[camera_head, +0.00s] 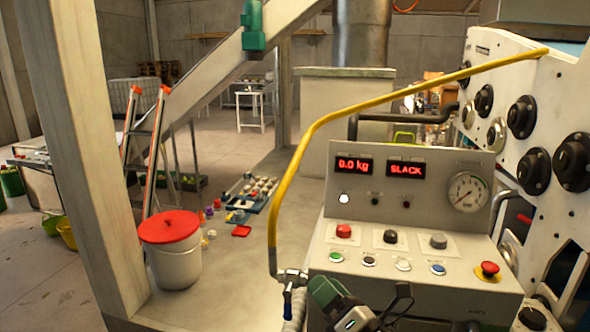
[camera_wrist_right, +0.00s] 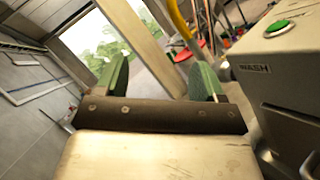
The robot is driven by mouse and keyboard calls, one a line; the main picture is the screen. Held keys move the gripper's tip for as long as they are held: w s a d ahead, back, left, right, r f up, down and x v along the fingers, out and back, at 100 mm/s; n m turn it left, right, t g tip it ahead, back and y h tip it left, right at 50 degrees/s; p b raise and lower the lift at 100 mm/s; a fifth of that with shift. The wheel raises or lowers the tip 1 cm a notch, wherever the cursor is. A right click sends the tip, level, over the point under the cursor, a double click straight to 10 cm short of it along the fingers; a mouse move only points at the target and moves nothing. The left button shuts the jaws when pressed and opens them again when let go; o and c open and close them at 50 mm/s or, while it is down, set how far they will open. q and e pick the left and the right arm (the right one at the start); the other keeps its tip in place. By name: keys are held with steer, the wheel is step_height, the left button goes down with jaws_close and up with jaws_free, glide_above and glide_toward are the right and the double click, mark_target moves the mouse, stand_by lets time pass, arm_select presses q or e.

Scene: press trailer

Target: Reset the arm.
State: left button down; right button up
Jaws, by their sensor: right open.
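My right gripper (camera_head: 338,302) shows at the bottom of the head view, in front of the lower front edge of the control console (camera_head: 415,270). Its green fingers stand apart in the right wrist view (camera_wrist_right: 162,82), with nothing between them. The gripper is open and empty. In the wrist view, the console's side and a green button (camera_wrist_right: 279,26) above a WASH label lie to the right of the fingers. The rest of my right arm is mostly cut off by the frame. My left gripper is not in view.
A yellow pipe (camera_head: 278,200) with a valve (camera_head: 291,276) runs close left of the gripper. A white bucket with a red lid (camera_head: 170,227) stands left. The white press (camera_head: 535,100) with black knobs fills the right. The console displays (camera_head: 380,168) read 0.0 kg and SLACK.

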steer(key=s+d+f+m+g+h, duration=0.1)
steer(key=s+d+f+m+h, duration=0.45)
steer(key=m, duration=0.55)
steer(key=s+d+f+m+g+h, duration=0.1)
steer(key=s+d+f+m+h, duration=0.3)
steer(key=f+m+h, duration=0.55)
steer(key=s+d+f+m+g, duration=0.2)
steer(key=s+f+m+g, duration=0.15)
steer(key=s, duration=0.35)
steer(key=s+d+f+m+g+y, duration=0.1)
steer(key=s+f+m+g, duration=0.1)
steer(key=s+m+g, duration=0.4)
steer(key=s+d+f+m+g, duration=0.2)
steer(key=s+f+m, duration=0.1)
steer(key=s, duration=0.5)
step_height(320, 180, down, 25)
steer(key=s, duration=0.1)
steer(key=s+d+f+g, duration=0.2)
steer(key=s+d+f, duration=0.1)
steer(key=s+f, duration=1.2)
steer(key=shift+s+f, duration=0.35)
steer(key=shift+s, duration=0.15)
